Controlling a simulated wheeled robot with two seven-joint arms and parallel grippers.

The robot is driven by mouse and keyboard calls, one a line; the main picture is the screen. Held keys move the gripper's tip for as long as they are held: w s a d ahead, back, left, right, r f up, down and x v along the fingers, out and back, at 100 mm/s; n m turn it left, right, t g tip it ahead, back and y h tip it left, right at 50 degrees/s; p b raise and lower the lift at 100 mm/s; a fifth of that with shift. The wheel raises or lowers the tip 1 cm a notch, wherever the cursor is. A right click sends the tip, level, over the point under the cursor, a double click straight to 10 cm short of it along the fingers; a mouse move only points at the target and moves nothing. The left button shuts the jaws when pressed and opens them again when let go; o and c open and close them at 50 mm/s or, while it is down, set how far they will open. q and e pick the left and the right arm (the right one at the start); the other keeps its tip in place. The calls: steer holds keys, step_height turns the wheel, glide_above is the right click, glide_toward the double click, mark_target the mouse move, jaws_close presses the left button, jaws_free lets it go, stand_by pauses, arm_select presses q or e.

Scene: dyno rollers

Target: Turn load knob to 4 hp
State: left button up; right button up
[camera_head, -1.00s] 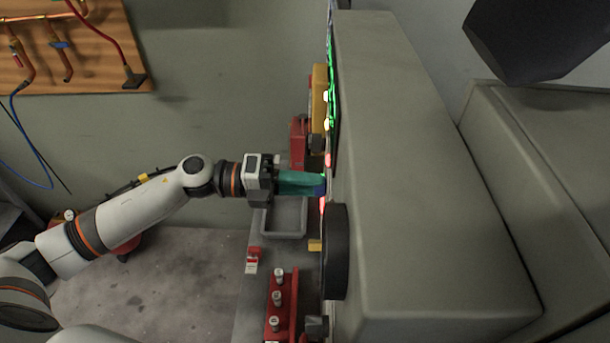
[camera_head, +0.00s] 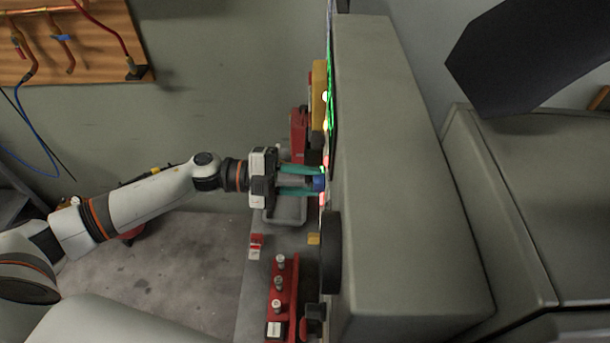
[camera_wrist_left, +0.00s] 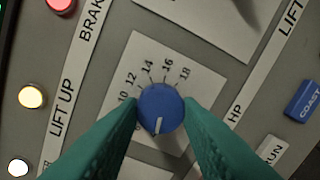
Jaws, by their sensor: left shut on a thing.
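The load knob (camera_wrist_left: 160,108) is round and blue, on a white dial card (camera_wrist_left: 136,55) marked 10, 12, 14, 16 and 18. Its white pointer line points almost straight down in the wrist view. The low numbers are hidden by my finger. My left gripper (camera_wrist_left: 160,115) is shut on the knob, one green finger on each side. My right gripper is not in view.
The big grey cabinet (camera_head: 390,170) stands right of my gripper. A black round part (camera_head: 331,252) sticks out nearer. A grey tray (camera_head: 285,214) lies below.

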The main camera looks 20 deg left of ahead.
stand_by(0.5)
arm_select(q)
steer(key=o, duration=1)
steer(key=shift+c, duration=0.2)
steer(key=b+v, duration=0.6)
steer(key=v, duration=0.6)
steer(key=shift+b, duration=0.3)
steer(key=shift+w+a, duration=0.1)
steer(key=shift+w, duration=0.05)
